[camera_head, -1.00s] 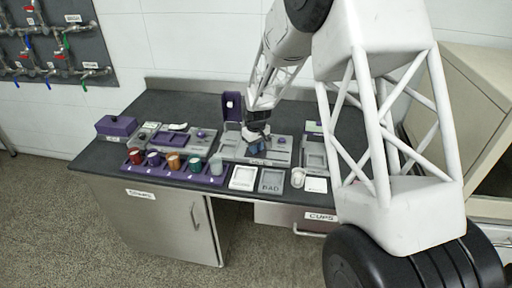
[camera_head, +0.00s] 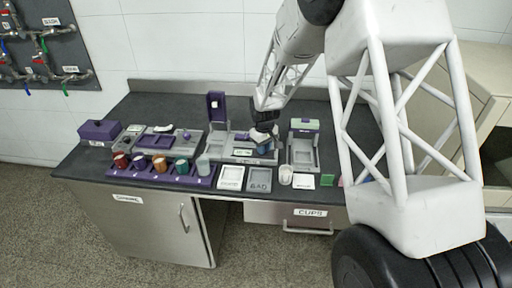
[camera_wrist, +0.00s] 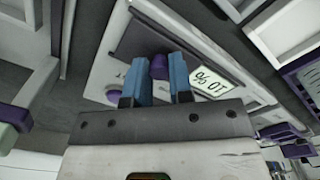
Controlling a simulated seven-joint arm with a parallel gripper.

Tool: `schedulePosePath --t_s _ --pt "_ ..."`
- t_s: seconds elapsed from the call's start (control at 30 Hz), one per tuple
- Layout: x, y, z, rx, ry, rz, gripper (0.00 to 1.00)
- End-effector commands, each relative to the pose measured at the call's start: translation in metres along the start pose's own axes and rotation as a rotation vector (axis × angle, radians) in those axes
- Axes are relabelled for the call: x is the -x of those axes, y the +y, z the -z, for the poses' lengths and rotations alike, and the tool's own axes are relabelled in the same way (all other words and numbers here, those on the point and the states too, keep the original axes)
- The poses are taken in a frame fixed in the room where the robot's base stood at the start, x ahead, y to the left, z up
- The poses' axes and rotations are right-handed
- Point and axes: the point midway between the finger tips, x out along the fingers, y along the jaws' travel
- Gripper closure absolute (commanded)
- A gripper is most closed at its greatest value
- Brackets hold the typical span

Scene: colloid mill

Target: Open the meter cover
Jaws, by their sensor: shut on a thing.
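The meter (camera_head: 222,150) is a grey unit at the middle of the bench with a tall purple panel (camera_head: 217,107) upright at its back. In the wrist view the meter shows a dark flat panel (camera_wrist: 140,42), a white label (camera_wrist: 209,82) and a small purple knob (camera_wrist: 114,95). My gripper (camera_head: 263,138) is low over the meter's right part. In the wrist view its blue fingers (camera_wrist: 160,64) are closed around a purple knob (camera_wrist: 159,66). The fingers partly hide this knob. I cannot tell which panel is the cover.
A purple rack (camera_head: 160,174) of several coloured cups stands front left. Two trays (camera_head: 231,178) (camera_head: 259,181) and a pale cup (camera_head: 286,175) lie at the front edge.

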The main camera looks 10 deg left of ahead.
Motion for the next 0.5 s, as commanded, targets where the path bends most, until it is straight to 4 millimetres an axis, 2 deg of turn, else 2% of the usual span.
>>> schedulePosePath --t_s 0.23,0.27,0.3,0.4,0.5 --pt "0.0009 -0.0001 0.0006 0.000 0.001 -0.001 1.00" --pt "0.0010 -0.0001 0.0007 0.000 0.002 -0.001 0.76" --pt "0.0010 -0.0001 0.0007 0.000 0.002 -0.001 0.70" --pt "0.0007 -0.0003 0.0006 0.000 0.001 0.000 0.55" --pt "0.0005 -0.0003 0.0006 0.000 0.001 0.000 0.53"
